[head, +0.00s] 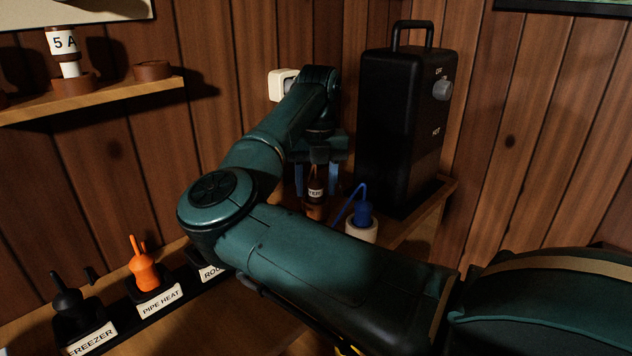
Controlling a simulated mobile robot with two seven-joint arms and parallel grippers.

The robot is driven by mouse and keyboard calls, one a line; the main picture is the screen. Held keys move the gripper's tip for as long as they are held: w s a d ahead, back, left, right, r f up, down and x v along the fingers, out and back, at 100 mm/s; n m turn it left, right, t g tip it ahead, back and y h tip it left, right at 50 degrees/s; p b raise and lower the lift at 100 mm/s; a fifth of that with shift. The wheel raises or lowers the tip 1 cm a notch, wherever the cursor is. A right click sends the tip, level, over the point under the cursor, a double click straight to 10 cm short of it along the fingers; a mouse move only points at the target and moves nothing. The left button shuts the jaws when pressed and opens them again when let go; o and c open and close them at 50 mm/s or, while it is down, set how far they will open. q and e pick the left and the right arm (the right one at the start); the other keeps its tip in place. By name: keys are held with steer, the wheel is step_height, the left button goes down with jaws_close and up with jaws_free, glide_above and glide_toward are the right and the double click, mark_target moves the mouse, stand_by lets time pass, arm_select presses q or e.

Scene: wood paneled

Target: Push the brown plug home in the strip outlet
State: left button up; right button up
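A black strip (128,312) at the lower left bears white labels: FREEZER, PIPE HEAT and a partly covered one starting ROO. A black plug (67,297) and an orange plug (142,265) stand in it; my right arm hides the strip's right end. My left gripper is not in view.
A tall black heater-like box (400,120) with a handle and knob stands right of the gripper. A blue plug (362,214) sits in a white cup (361,233). A white wall box (279,85) is behind the arm. A wooden shelf (110,96) holds a 5 A piece (64,45).

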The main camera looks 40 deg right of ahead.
steer(key=shift+o, duration=0.4)
steer(key=shift+r, duration=0.1)
step_height(320, 180, up, 13)
steer(key=shift+d+p, duration=0.15)
steer(key=shift+p, duration=0.25)
steer(key=shift+s, duration=0.2)
